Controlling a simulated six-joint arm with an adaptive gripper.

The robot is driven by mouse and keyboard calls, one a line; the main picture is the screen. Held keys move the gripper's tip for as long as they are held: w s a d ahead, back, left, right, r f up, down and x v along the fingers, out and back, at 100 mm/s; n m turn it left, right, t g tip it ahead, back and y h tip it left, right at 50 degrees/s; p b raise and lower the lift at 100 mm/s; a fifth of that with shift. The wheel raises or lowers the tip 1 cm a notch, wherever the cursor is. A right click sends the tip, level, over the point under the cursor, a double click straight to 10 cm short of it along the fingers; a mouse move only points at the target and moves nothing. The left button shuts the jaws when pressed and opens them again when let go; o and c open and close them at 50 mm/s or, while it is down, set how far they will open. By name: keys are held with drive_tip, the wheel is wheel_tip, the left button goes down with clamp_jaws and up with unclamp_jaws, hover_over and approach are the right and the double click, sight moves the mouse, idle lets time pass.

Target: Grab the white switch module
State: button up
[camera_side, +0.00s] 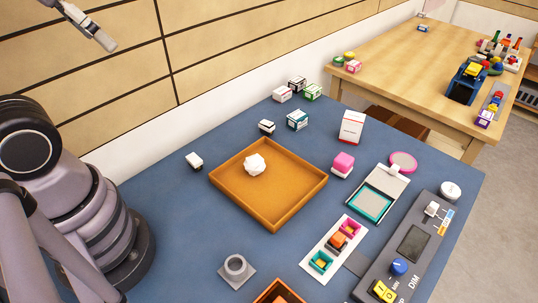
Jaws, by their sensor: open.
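I cannot tell for certain which piece is the white switch module. A small white switch-like piece (432,209) sits on the dark control panel (415,243) at the right. A small white-and-black block (194,161) stands alone on the blue table, left of the wooden tray. A similar white-and-black block (266,127) stands behind the tray. A white faceted lump (255,164) lies inside the tray.
The wooden tray (277,219) fills the middle of the blue table (170,235). A grey cup-like holder (236,267), a white slotted strip (315,262) and a teal-lined box (371,205) stand nearer. Small boxes (298,119) line the back.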

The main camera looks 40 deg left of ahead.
drive_tip(key=shift+w, duration=0.1)
drive_tip(key=t, duration=0.3)
hover_over(265, 124)
drive_tip(key=s, duration=0.9)
wheel_tip(265, 124, down, 30)
drive_tip(key=shift+n, duration=0.3)
drive_tip(key=x, duration=0.8)
drive_tip(key=shift+w, duration=0.1)
drive_tip(key=shift+x, duration=2.95)
drive_tip(key=shift+w+a+r, duration=0.15)
drive_tip(key=shift+r, duration=0.05)
drive_tip(key=c, duration=1.2)
